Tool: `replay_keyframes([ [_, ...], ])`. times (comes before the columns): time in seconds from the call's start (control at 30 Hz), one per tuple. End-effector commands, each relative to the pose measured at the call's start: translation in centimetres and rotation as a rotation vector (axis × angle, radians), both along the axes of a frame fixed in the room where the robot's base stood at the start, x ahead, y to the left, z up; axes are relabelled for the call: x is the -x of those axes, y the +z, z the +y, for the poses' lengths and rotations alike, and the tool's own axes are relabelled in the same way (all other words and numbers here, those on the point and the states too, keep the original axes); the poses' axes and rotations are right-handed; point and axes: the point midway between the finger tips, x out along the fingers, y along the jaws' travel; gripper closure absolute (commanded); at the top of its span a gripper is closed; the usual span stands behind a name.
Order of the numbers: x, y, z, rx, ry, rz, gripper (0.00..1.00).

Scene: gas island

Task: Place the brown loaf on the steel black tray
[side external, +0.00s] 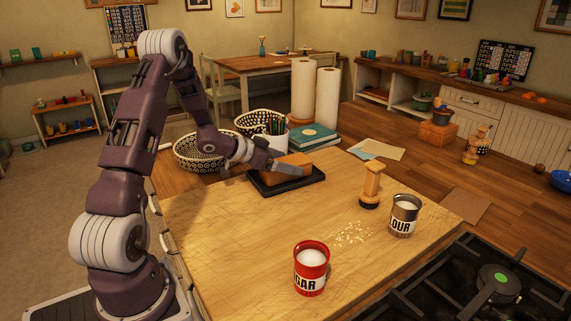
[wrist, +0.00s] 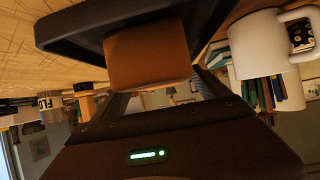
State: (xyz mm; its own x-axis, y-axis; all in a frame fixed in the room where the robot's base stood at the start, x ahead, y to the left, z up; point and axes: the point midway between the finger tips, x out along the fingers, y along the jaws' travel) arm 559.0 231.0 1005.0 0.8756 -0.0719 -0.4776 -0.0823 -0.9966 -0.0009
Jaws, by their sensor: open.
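The brown loaf (side external: 293,166) lies on the black tray (side external: 284,186), which sits on the wooden board near its far left edge. In the wrist view, which looks upside down, the loaf (wrist: 148,55) rests against the tray (wrist: 75,32). My gripper (side external: 275,167) is open at the loaf's left end, low over the tray. In the wrist view the gripper's fingers (wrist: 165,92) show on either side of the loaf's near end. Whether they touch the loaf I cannot tell.
A white pencil mug (side external: 275,143), teal books (side external: 313,135) and a patterned basket (side external: 200,152) stand behind the tray. A wooden mill (side external: 371,186), flour tin (side external: 404,216) and red sugar tin (side external: 311,268) stand to the right and front. The board's (side external: 230,235) left front is clear.

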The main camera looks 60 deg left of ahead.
Motion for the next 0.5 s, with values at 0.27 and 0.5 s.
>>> replay_keyframes([
  [0.27, 6.4, 3.5, 0.7, -0.002, 0.006, 0.000, 0.15],
  [0.5, 9.9, 5.4, 0.9, -0.002, 0.002, 0.001, 0.15],
])
